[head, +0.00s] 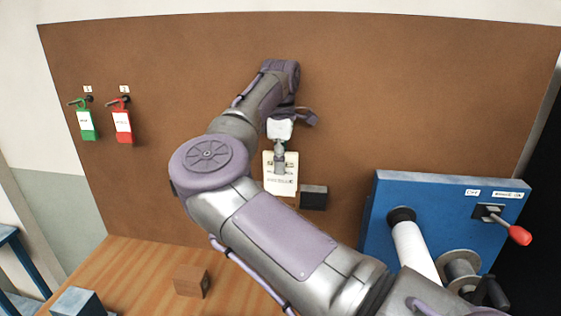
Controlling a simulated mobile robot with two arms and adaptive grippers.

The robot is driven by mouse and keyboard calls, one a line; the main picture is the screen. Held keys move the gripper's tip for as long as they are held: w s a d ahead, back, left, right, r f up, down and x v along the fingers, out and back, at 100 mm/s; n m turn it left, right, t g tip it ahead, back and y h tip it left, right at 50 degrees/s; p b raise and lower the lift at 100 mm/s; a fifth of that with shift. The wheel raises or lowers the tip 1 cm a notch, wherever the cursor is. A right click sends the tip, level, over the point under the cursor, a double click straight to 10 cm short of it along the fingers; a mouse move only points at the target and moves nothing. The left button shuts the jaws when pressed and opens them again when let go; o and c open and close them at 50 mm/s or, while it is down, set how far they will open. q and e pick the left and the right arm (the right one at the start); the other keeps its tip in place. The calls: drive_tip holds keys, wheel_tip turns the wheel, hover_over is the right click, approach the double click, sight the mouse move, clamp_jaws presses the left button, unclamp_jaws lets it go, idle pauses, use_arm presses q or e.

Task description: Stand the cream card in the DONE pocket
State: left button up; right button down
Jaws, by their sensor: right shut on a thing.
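The cream card (270,186) is upright in front of the brown board, with small print I cannot read. My right gripper (280,157) is shut on the card's upper part, reaching it from above. A dark box-like holder (313,197) is just right of the card's lower edge. I cannot read a DONE label on it or tell whether it is the pocket. Part of the board behind the card is hidden by my right arm. My left gripper is not in view.
A green tag (86,122) and a red tag (123,123) hang on hooks at left. A blue machine (385,195) with a white roll (413,248) and red-knobbed lever (519,235) stands at right. A brown block (190,281) sits on the wooden table (130,270).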

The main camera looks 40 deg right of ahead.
drive_tip(key=shift+f+b, duration=0.7)
drive_tip(key=shift+f, duration=0.45)
drive_tip(key=c, duration=1.1)
unclamp_jaws()
drive_tip(key=shift+r, duration=6.05)
